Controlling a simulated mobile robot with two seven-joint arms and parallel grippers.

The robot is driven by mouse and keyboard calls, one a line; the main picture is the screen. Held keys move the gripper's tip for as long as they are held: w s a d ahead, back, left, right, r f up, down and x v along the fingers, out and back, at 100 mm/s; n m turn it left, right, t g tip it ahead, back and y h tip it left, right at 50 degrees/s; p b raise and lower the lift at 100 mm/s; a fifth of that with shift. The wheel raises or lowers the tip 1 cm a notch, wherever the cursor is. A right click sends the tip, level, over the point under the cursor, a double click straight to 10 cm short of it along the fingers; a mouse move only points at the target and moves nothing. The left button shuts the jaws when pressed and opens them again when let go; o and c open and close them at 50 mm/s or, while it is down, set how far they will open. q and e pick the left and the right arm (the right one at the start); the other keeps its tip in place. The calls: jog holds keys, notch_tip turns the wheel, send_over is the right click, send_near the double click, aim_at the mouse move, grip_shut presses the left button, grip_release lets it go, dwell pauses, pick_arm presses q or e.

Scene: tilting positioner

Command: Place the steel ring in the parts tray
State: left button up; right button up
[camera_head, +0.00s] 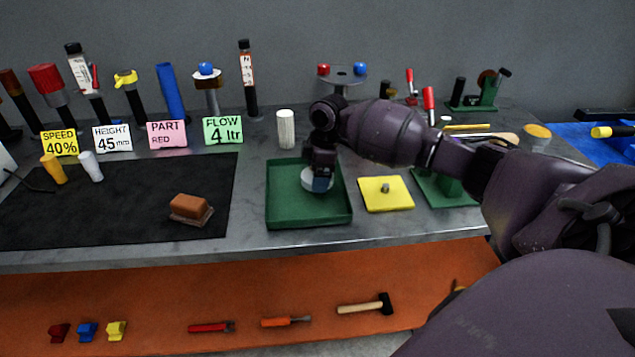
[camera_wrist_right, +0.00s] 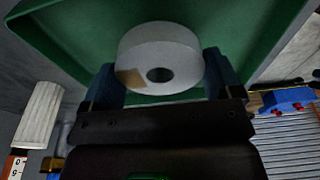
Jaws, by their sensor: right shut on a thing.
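The steel ring (camera_wrist_right: 185,55) is a thick pale grey ring with a dark centre hole and a small tan patch on its face. My right gripper (camera_wrist_right: 172,82) is shut on it, with a blue finger at each side. In the head view the ring (camera_head: 311,180) shows partly behind my right gripper (camera_head: 322,180), over the green parts tray (camera_head: 285,220). The tray also fills the back of the right wrist view (camera_wrist_right: 75,40). I cannot tell whether the ring touches the tray floor. My left gripper is not in view.
A white fluted cylinder (camera_head: 286,128) stands behind the tray. A yellow plate (camera_head: 400,194) with a small knob lies right of the tray. A black mat (camera_head: 110,215) with a brown block (camera_head: 190,207) lies to the left. Labelled cards and upright tools line the back.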

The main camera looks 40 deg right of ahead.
notch_tip(320, 180, down, 2)
jog(key=shift+f, duration=0.4)
jog(key=o, duration=1.2)
jog(key=shift+f, duration=0.1)
jog(key=r, duration=0.3)
jog(key=d+r+p, duration=0.1)
jog(key=r, duration=0.7)
jog(key=shift+s+d+r, duration=0.2)
jog(key=shift+s, duration=0.2)
jog(key=shift+r, duration=0.35)
